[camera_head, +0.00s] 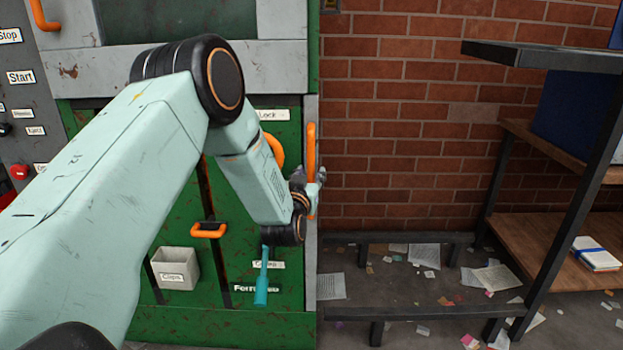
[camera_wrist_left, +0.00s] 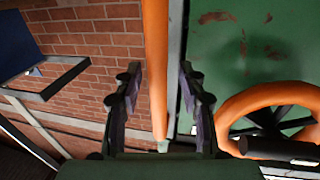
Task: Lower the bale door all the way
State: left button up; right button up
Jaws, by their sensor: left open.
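The baler's green front (camera_head: 225,270) fills the left half of the head view, partly hidden by my left arm. A grey-framed upper panel (camera_head: 280,65) sits above it; I cannot tell which panel is the bale door. A vertical orange handle (camera_head: 311,145) stands at the machine's right edge. My left gripper (camera_head: 310,176) is open, with one finger on either side of this handle. In the left wrist view the orange handle (camera_wrist_left: 155,45) runs between the parted fingers (camera_wrist_left: 160,85); contact cannot be told. My right gripper is out of view.
An orange handwheel (camera_wrist_left: 268,100) lies close beside the gripper. The front also carries a small orange pull (camera_head: 208,230), a clips box (camera_head: 175,268) and a teal-handled tool (camera_head: 262,280). A low dark bench (camera_head: 400,312) and a shelf rack (camera_head: 560,180) stand right, before brick.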

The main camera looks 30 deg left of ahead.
pick_arm(q)
jog(key=shift+w+f, duration=0.2)
jog(key=shift+w, duration=0.2)
jog(key=shift+s+r, duration=0.15)
jog(key=c, duration=0.3)
grip_shut()
